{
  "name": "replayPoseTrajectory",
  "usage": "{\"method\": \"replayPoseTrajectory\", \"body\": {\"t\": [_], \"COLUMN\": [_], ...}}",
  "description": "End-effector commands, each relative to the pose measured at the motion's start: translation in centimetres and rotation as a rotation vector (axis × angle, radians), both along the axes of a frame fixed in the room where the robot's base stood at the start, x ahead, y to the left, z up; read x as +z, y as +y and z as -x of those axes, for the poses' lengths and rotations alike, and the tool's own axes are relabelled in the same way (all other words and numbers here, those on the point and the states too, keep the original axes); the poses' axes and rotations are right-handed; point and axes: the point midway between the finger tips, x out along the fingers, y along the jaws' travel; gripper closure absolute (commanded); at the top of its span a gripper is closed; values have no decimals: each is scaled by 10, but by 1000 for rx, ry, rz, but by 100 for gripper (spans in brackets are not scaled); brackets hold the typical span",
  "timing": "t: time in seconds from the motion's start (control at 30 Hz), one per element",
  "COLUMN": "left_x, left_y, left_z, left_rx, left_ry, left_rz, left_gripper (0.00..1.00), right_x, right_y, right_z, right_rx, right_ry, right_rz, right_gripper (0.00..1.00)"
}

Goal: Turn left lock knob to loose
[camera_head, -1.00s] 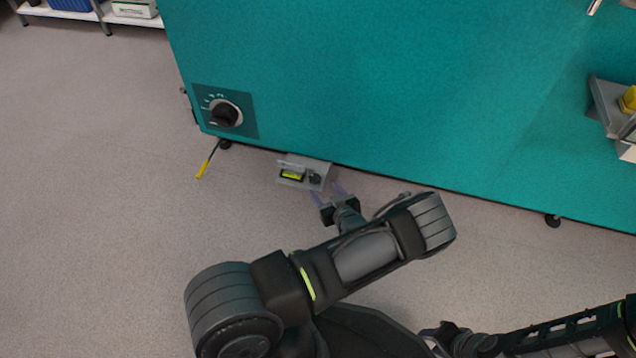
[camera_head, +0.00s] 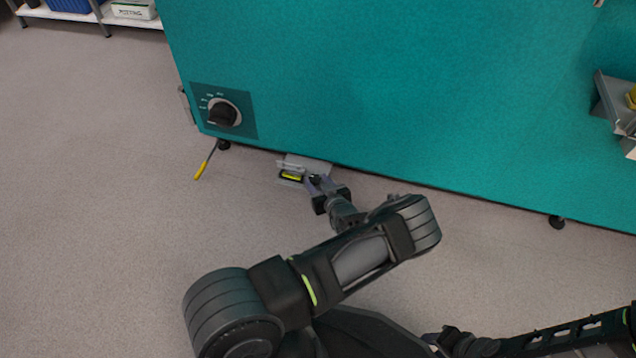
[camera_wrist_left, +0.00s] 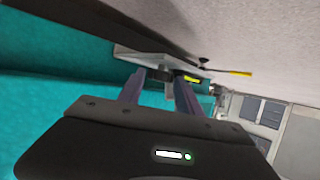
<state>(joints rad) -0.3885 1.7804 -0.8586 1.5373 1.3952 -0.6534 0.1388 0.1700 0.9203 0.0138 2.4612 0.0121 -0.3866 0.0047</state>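The left lock knob (camera_head: 315,179) is a small dark knob on a grey bracket (camera_head: 312,163) low at the teal chamber's bottom edge. A yellow-green level vial (camera_head: 291,177) sits beside it on the bracket. My left gripper (camera_head: 318,183) is at the knob, one finger on either side of it. In the left wrist view the fingers (camera_wrist_left: 160,82) stand apart, with the bracket (camera_wrist_left: 150,57) and the vial (camera_wrist_left: 192,79) just beyond. Whether the fingers touch the knob is not clear. My right gripper (camera_head: 438,342) is low in the head view, partly hidden.
The teal chamber (camera_head: 380,90) fills the back, with a black dial (camera_head: 223,113) on its left. A yellow-tipped rod (camera_head: 205,163) sticks out near its left foot. Another grey bracket (camera_head: 612,105) is at the right edge. The floor at left (camera_head: 90,200) is clear.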

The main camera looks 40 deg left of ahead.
Motion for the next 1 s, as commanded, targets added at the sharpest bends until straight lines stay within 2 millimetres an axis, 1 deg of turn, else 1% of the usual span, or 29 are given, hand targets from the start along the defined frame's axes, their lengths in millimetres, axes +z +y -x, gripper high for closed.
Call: {"method": "replayPoseTrajectory", "body": {"t": [0.03, 0.4, 0.5, 0.77, 1.0], "left_x": [0, 0, 0, -2, -4], "left_y": [0, 0, 0, 0, -1], "left_z": [0, 0, 0, 0, -3], "left_rx": [0, 0, 0, 16, 100], "left_ry": [0, 0, 0, -1, -5], "left_rz": [0, 0, 0, 1, 5], "left_gripper": [64, 94, 100, 100, 100], "right_x": [0, 0, 0, -5, -23], "right_y": [0, 0, 0, 0, -1], "right_z": [0, 0, 0, 0, -3], "right_rx": [0, 0, 0, 0, -2], "right_ry": [0, 0, 0, 0, -1], "right_rz": [0, 0, 0, 0, -4], "right_gripper": [64, 64, 64, 64, 64]}}
